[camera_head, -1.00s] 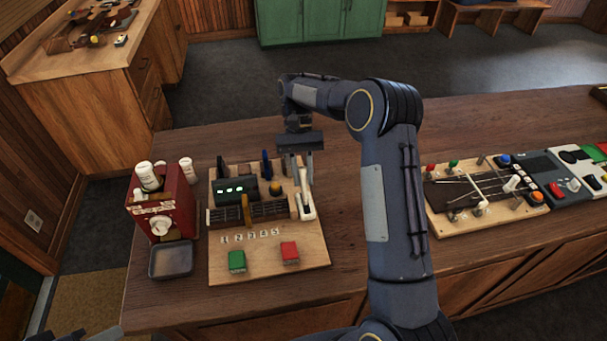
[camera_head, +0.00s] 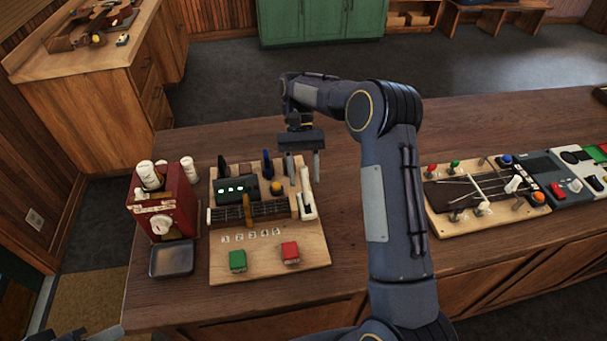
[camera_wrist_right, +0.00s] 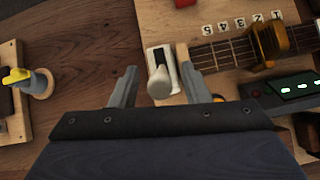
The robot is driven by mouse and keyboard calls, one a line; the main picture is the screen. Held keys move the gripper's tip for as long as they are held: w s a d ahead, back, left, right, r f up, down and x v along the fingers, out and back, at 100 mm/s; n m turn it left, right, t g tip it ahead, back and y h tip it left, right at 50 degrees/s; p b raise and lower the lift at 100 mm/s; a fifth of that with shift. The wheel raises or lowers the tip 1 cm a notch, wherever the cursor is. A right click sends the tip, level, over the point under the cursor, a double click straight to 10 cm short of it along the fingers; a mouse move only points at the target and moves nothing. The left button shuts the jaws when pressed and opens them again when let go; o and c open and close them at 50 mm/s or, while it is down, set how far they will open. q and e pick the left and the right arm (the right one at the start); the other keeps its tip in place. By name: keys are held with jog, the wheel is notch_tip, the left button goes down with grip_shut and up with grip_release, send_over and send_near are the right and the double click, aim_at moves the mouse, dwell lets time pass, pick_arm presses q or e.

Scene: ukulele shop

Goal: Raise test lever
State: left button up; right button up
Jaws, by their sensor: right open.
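The test lever (camera_head: 306,201) is a white handle on a white base at the right edge of a light wooden board (camera_head: 222,268). In the right wrist view the lever's rounded white tip (camera_wrist_right: 159,84) shows between my two fingers, nearer the right finger. My right gripper (camera_head: 303,166) is open above the far right part of the board, with the lever just in front of it; it also shows in the right wrist view (camera_wrist_right: 157,84). I cannot tell whether a finger touches the lever. A dark piece at the bottom left corner of the head view is too cropped to identify.
The board also bears a fretted neck (camera_head: 230,214), a green-lit display (camera_head: 236,189), a green button (camera_head: 237,261) and a red button (camera_head: 290,252). A red dispenser box (camera_head: 165,205) and grey tray (camera_head: 171,259) stand left.

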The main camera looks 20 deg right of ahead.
jog(key=shift+r+b, duration=0.3)
jog(key=r, duration=0.1)
jog(key=r+b, duration=0.1)
jog(key=r, duration=0.1)
jog(key=shift+s+a, duration=0.25)
jog(key=shift+s, duration=0.15)
jog(key=s+a+r+b, duration=0.2)
jog(key=s+a+r, duration=0.3)
jog(key=s+r, duration=0.4)
jog(key=shift+s+a+b, duration=0.35)
jog(key=shift+s, duration=1.1)
